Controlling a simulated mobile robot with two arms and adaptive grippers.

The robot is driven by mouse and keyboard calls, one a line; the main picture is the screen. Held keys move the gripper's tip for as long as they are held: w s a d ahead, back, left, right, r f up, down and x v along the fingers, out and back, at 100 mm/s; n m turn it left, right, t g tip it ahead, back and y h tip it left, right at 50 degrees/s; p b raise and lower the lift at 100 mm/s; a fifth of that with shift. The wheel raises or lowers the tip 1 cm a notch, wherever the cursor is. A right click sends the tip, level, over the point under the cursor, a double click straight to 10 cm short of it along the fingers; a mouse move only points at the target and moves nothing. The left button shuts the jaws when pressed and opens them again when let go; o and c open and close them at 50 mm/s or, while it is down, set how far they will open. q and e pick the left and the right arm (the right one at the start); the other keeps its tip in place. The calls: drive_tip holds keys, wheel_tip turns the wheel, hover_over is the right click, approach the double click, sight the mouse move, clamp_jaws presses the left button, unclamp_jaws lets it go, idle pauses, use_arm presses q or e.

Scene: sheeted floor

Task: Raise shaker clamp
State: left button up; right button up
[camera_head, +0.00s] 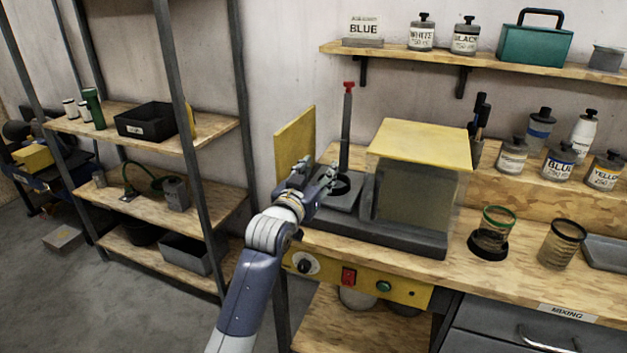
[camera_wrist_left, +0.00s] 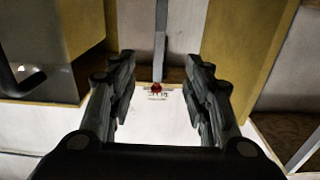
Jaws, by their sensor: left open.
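The shaker stands on the bench, with a grey base (camera_head: 405,237), a clear-sided box under a yellow lid (camera_head: 422,143) and a yellow side panel (camera_head: 294,145). Its clamp post (camera_head: 346,125) rises upright at the left of the box, topped by a red knob (camera_head: 348,85). A dark round piece (camera_head: 342,186) lies at the post's foot, partly behind my gripper. My left gripper (camera_head: 328,178) is open and empty, in front of the post and well below the knob. In the left wrist view the post (camera_wrist_left: 160,45) and red knob (camera_wrist_left: 156,88) appear between the fingers (camera_wrist_left: 160,90).
A yellow control panel (camera_head: 357,281) with a red switch and green button is on the bench front. Cups (camera_head: 494,228) and several paint bottles (camera_head: 558,165) stand at the right. A metal-framed shelf rack (camera_head: 185,205) is at the left. A wall shelf (camera_head: 480,62) hangs above.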

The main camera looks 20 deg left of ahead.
use_arm(q)
drive_tip(key=shift+s, duration=1.25)
drive_tip(key=shift+w+f, duration=0.1)
